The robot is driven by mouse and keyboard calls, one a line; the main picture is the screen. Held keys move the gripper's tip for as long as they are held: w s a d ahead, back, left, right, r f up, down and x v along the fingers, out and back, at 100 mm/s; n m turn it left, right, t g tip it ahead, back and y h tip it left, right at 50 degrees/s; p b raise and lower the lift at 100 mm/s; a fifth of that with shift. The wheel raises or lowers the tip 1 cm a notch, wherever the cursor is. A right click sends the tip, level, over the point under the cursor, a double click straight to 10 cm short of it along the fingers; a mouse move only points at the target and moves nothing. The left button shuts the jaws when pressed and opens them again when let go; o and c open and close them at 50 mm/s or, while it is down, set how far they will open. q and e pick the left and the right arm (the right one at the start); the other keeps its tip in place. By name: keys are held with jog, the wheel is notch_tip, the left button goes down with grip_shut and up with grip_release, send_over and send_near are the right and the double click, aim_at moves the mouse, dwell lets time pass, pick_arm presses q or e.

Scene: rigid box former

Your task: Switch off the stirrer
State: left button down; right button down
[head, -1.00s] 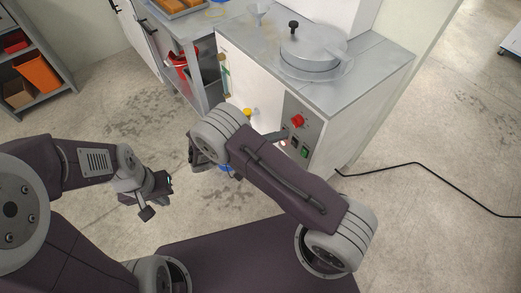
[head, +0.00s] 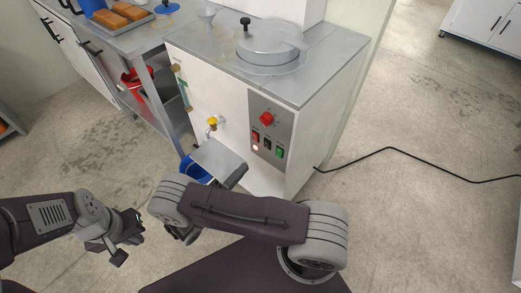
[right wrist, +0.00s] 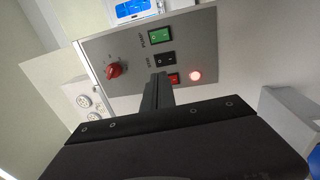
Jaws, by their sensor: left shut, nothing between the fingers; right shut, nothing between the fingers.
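The white machine (head: 225,106) has a grey control panel (head: 284,119) with a red knob (head: 266,118) above a row of red (head: 255,136), black (head: 267,144) and green (head: 279,153) rocker switches. A lamp (right wrist: 195,76) beside the red one glows. My right gripper (right wrist: 160,80) is shut and empty, its tips before the panel near the black and red switches; contact cannot be told. My left gripper (head: 138,228) is shut, away from the machine.
A lidded round vessel (head: 268,45) stands on the machine top. A yellow-handled tap (head: 212,122) is on its front, above a blue bucket (head: 190,168). A red bucket (head: 135,86) is under the bench at left. A black cable (head: 390,148) crosses the floor at right.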

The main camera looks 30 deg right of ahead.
aim_at(266, 143)
jog(key=x, duration=0.9)
jog(key=shift+d+b, duration=0.3)
jog(key=shift+b, duration=0.1)
jog(key=shift+w+d, duration=0.2)
jog(key=shift+d, duration=0.1)
jog(key=shift+d+r, duration=0.15)
jog(key=shift+r, duration=0.1)
